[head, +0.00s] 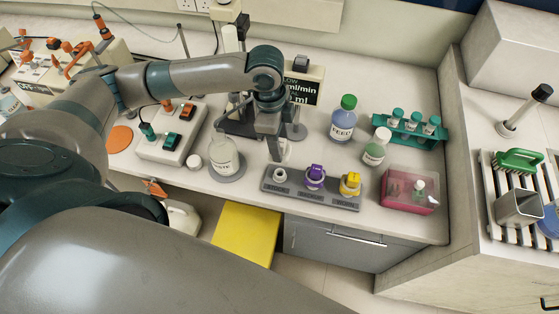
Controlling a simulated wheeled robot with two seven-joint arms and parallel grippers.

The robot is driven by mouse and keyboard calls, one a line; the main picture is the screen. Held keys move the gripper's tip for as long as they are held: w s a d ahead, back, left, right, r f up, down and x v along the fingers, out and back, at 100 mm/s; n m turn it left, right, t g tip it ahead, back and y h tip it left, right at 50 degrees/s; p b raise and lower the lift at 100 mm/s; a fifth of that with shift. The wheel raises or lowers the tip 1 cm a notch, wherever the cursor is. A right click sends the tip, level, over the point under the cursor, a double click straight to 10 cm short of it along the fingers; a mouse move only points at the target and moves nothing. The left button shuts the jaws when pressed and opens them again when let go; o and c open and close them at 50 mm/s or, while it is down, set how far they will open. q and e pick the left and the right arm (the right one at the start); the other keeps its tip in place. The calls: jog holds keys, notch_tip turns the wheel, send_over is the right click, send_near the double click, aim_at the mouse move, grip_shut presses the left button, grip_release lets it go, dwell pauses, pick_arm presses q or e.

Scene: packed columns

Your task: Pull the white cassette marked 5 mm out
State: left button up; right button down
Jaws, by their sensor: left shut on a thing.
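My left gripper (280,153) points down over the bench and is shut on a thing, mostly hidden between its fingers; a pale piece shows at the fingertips. I cannot read a 5 mm mark. A grey rack (318,196) stands just in front of it. In the rack are a small white piece (280,176) at the left, a purple piece (315,177) in the middle and a yellow piece (350,184) at the right. Behind the gripper a dark-based instrument (240,128) is partly hidden by my arm. My right gripper does not show.
A glass flask (224,157) stands left of the rack. A display (303,84) stands behind.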

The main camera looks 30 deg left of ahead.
pick_arm(q)
jog(key=shift+r+p, duration=0.4)
jog(key=shift+r, duration=0.05)
jog(key=shift+w, duration=0.1)
